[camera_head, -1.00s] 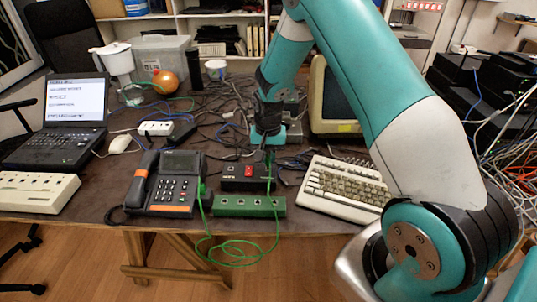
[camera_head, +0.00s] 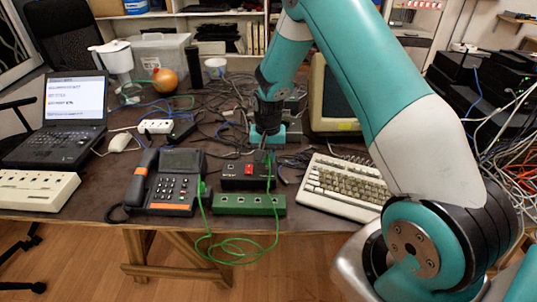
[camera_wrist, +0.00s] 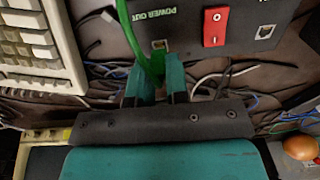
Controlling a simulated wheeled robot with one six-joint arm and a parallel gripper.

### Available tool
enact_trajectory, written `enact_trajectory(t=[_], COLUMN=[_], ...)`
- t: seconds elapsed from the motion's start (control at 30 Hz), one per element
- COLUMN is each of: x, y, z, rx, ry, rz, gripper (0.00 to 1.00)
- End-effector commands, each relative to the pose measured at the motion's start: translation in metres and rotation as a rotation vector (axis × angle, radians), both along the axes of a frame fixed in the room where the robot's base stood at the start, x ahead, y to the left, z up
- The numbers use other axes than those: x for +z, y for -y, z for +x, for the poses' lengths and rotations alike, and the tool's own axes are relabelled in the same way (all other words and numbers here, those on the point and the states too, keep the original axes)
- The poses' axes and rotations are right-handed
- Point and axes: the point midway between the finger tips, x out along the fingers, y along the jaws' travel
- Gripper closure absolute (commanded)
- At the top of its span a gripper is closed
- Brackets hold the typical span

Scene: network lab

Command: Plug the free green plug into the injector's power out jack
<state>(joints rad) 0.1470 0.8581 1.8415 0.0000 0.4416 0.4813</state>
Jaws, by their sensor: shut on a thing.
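The injector (camera_head: 245,177) is a black box with a red switch on the desk, behind a green box with several jacks (camera_head: 235,206). In the wrist view, its face (camera_wrist: 185,40) shows the label "POWER OUT", with the power out jack (camera_wrist: 160,45) beside it and another jack (camera_wrist: 265,32) past the red switch (camera_wrist: 215,27). My gripper (camera_wrist: 157,76) is shut on the green plug (camera_wrist: 146,66), whose cable runs up the picture. The plug is close to the power out jack; the fingers partly hide it, and I cannot tell whether it touches.
A desk phone (camera_head: 172,180) stands to the left, with a green cable (camera_head: 232,245) looping over the desk's front edge. A keyboard (camera_head: 345,187) lies to the right. Loose dark cables (camera_head: 215,118) clutter the desk behind the injector.

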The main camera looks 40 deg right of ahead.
Motion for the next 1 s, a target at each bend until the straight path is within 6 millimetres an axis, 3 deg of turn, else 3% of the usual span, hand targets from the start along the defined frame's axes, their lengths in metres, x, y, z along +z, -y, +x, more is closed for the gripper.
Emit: enact_trajectory(t=[1.0], x=[-0.0092], y=[0.0000], z=[0.0000], rx=[0.000], ry=[0.000], rz=[0.000], gripper=[1.00])
